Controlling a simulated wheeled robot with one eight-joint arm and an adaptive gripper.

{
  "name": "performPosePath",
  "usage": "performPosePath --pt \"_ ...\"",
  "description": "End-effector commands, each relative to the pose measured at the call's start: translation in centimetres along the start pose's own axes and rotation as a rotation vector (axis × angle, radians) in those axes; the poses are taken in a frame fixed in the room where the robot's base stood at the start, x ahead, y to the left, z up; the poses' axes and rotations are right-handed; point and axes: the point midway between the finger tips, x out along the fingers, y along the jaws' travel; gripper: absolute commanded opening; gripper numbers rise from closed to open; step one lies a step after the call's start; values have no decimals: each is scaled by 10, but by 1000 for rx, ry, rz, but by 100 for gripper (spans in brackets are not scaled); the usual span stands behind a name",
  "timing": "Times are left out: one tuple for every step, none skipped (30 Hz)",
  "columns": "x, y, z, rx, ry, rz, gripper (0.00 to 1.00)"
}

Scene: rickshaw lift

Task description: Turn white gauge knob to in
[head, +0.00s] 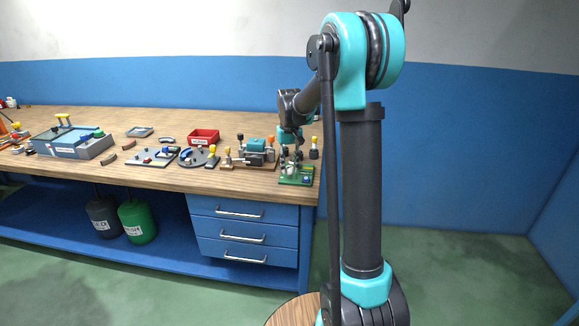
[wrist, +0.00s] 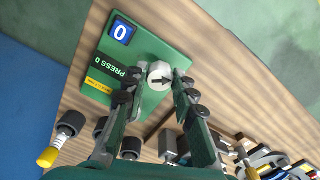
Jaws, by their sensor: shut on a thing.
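The green board (head: 297,180) sits at the right end of the workbench, and it fills the upper part of the wrist view (wrist: 165,52). The white knob (wrist: 160,76) is round with a black arrow that points to the right in the wrist view. It sits at the board's edge side, between the fingertips of my gripper (wrist: 157,73). My gripper is shut on the knob. In the head view my gripper (head: 292,161) is low over the board and partly hides it. The board carries a blue square marked 0 (wrist: 121,31), a "PRESS 0" label and a yellow label.
Yellow-capped (wrist: 49,156) and dark posts stand close beside the board. A teal-topped fixture (head: 256,145), a red bin (head: 203,137) and other devices lie to the left on the bench (head: 60,173). The bench's right end is close to the board.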

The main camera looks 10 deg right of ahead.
Motion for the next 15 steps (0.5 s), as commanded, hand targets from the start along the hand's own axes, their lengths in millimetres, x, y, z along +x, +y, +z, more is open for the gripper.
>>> performPosePath --pt "0 0 0 44 1 0 0" --pt "0 0 0 71 1 0 0" --pt "0 0 0 108 1 0 0" --pt "0 0 0 135 1 0 0" --pt "0 0 0 160 1 0 0" --pt "0 0 0 194 1 0 0" --pt "0 0 0 218 1 0 0" --pt "0 0 0 242 1 0 0" --pt "0 0 0 272 1 0 0" --pt "0 0 -1 294 1 0 0" --pt "0 0 -1 315 1 0 0" --pt "0 0 -1 340 1 0 0" --pt "0 0 -1 359 1 0 0" --pt "0 0 -1 376 1 0 0" --pt "0 0 -1 397 1 0 0"
